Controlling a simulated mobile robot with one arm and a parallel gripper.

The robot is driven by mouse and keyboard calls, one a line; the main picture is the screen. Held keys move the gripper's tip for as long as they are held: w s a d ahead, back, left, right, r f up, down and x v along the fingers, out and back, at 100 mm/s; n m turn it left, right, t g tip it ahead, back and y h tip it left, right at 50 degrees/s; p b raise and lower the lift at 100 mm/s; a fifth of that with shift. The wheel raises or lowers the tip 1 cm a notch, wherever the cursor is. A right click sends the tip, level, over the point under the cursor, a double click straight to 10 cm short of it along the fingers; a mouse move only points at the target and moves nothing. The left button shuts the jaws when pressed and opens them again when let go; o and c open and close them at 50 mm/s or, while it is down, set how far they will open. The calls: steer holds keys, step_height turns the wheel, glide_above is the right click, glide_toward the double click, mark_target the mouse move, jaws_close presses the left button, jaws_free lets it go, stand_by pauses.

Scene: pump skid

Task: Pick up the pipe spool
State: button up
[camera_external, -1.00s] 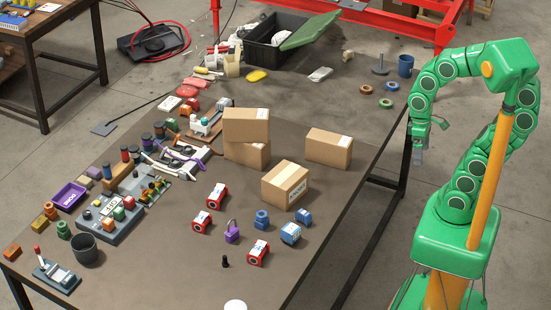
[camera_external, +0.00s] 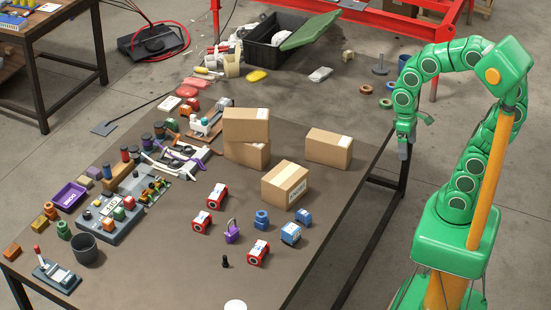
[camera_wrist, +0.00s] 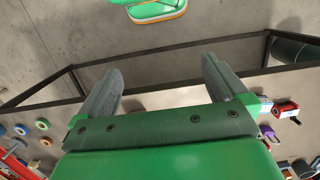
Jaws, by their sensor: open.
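I cannot tell for sure which piece is the pipe spool. A small blue flanged piece (camera_external: 262,218) stands upright on the table, right of the red blocks, and has a spool-like shape. A similar green piece (camera_external: 63,230) stands at the table's left end. My gripper (camera_external: 404,152) hangs at the table's right edge, well apart from both. In the wrist view my gripper (camera_wrist: 162,82) is open, with nothing between its two grey fingers.
Cardboard boxes (camera_external: 329,148) stand between my gripper and the table's middle. Red blocks (camera_external: 257,252), blue blocks (camera_external: 291,233) and a purple padlock-like piece (camera_external: 232,232) surround the blue flanged piece. A black crate (camera_external: 262,52) is at the back. The table's right front is clear.

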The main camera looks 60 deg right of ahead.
steer(key=w+a, duration=0.3)
steer(key=w, duration=0.4)
steer(key=w+a, duration=0.3)
steer(key=w, duration=0.4)
steer(key=t, duration=0.2)
glide_above(258, 248)
steer(key=shift+n, duration=0.3)
steer(key=f, duration=1.6)
steer(key=shift+s+d+f, duration=0.15)
steer(key=shift+d+f, duration=0.05)
steer(key=shift+f, duration=0.1)
steer(key=shift+a+f, duration=0.3)
steer(key=shift+a, duration=0.1)
steer(key=shift+d+f, duration=0.15)
steer(key=shift+f, duration=1.75)
steer(key=shift+d+f, duration=0.1)
steer(key=shift+f, duration=1.8)
steer(key=c, duration=1.1)
steer(key=shift+o, duration=0.2)
steer(key=shift+r, duration=0.1)
